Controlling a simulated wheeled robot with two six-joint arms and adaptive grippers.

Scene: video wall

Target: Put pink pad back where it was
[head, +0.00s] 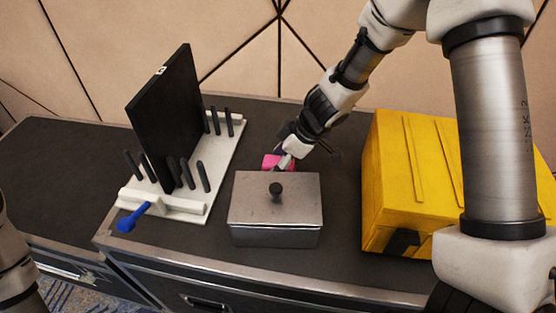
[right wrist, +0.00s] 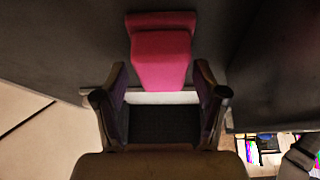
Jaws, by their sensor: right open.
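The pink pad (head: 271,160) lies on the dark case top just behind a lidded grey metal box (head: 275,205) in the head view. My right gripper (head: 291,153) reaches down to it from the upper right and partly hides it. In the right wrist view the pink pad (right wrist: 162,60) appears centred ahead of the open fingers of my right gripper (right wrist: 161,80), its near end close to the fingertips. I cannot tell whether they touch it. My left gripper is out of view; only a piece of my left arm shows at the lower left.
A white rack (head: 225,140) with black pegs holds an upright black panel (head: 168,110) on the left. A blue-handled thing (head: 131,218) lies at its front. A yellow case (head: 395,180) stands on the right. The metal box closely borders the pad's front. The left case top is clear.

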